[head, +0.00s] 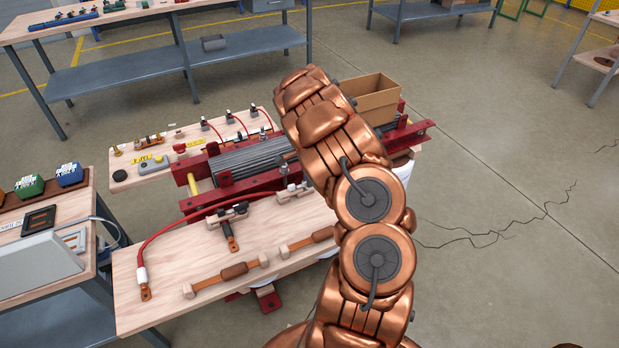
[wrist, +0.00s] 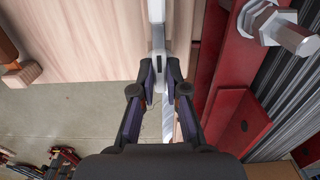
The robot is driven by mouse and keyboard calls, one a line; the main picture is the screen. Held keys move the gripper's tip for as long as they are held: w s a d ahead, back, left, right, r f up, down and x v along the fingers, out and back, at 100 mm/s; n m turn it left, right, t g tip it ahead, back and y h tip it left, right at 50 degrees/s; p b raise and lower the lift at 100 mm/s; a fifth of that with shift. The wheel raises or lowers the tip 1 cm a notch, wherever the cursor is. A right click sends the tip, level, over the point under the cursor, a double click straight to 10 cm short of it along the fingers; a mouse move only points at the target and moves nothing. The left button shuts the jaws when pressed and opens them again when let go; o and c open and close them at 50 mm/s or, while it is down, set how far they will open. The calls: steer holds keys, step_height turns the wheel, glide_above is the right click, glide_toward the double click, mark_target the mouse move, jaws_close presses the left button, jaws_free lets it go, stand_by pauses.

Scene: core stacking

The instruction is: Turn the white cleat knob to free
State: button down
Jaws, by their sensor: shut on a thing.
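In the wrist view my gripper (wrist: 159,70) is closed on a narrow white and grey piece, which I take to be the white cleat knob (wrist: 157,38). The piece runs from the top edge down between the two dark fingertips, above a pale wooden board (wrist: 85,40). In the head view my copper arm hides the gripper. A small pale cleat (head: 293,190) shows just left of the arm on the board's edge. The knob's turn angle cannot be told.
A red frame (wrist: 240,125) with a large bolt (wrist: 280,28) stands close right of my gripper. In the head view, a grey core stack (head: 248,156) sits in the red frame. A red cable (head: 185,228) and wooden-handled tools (head: 225,275) lie on the front board. A cardboard box (head: 372,97) stands behind.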

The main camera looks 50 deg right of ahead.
steer(key=shift+f+n+b, duration=0.15)
steer(key=shift+n+b, duration=0.25)
steer(key=shift+b, duration=0.55)
steer(key=shift+n+b, duration=0.9)
steer(key=shift+n, duration=0.3)
steer(key=n+b, duration=0.3)
steer(key=n, duration=0.2)
steer(key=n+b, duration=0.2)
steer(key=n, duration=0.7)
steer(key=shift+b, duration=0.4)
steer(key=shift+n, duration=0.5)
steer(key=c, duration=1.2)
jaws_free()
